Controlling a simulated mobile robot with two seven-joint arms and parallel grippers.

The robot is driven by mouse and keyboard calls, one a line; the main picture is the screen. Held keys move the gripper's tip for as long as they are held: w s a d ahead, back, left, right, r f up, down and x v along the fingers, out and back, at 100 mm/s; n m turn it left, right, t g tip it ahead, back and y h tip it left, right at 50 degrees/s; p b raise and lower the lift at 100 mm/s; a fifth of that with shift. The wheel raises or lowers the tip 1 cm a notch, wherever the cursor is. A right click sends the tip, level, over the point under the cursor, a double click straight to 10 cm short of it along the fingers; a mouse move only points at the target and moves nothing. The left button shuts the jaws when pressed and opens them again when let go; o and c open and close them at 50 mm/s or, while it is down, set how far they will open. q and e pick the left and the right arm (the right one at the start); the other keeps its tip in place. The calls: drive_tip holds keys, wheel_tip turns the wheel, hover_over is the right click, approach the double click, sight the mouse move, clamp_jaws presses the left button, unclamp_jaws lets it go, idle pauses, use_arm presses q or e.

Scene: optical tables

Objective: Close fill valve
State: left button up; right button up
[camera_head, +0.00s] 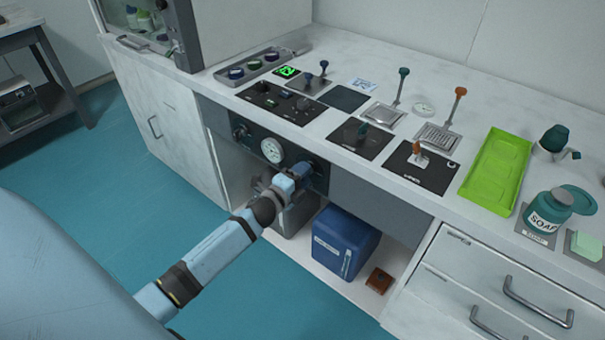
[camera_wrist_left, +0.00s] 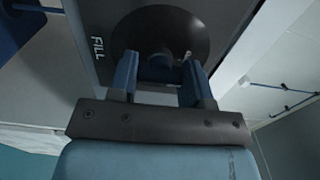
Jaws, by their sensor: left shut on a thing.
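The fill valve (camera_wrist_left: 160,68) is a dark knob on a round dark plate, next to the word FILL in the left wrist view. My left gripper (camera_wrist_left: 160,75) has its two blue fingers on either side of the knob and is shut on it. In the head view my left gripper (camera_head: 301,172) reaches the right part of the dark front panel (camera_head: 257,142), just right of the round white gauge (camera_head: 272,150). The gripper hides most of the knob there. My right gripper is not in view.
Below the panel is an open bay with a blue container (camera_head: 343,243) and a small brown block (camera_head: 379,280). The worktop above holds levers, a green tray (camera_head: 497,170) and a soap jar (camera_head: 548,211). Drawers (camera_head: 490,290) stand at the right.

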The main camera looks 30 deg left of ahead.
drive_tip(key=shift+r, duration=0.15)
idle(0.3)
use_arm(q)
drive_tip(key=o, duration=0.9)
drive_tip(key=s, duration=0.9)
drive_tip(key=s+a, duration=0.1)
drive_tip(key=s, duration=0.4)
drive_tip(key=shift+p, duration=0.4)
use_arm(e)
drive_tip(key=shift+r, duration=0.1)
use_arm(q)
drive_tip(key=shift+w, duration=0.1)
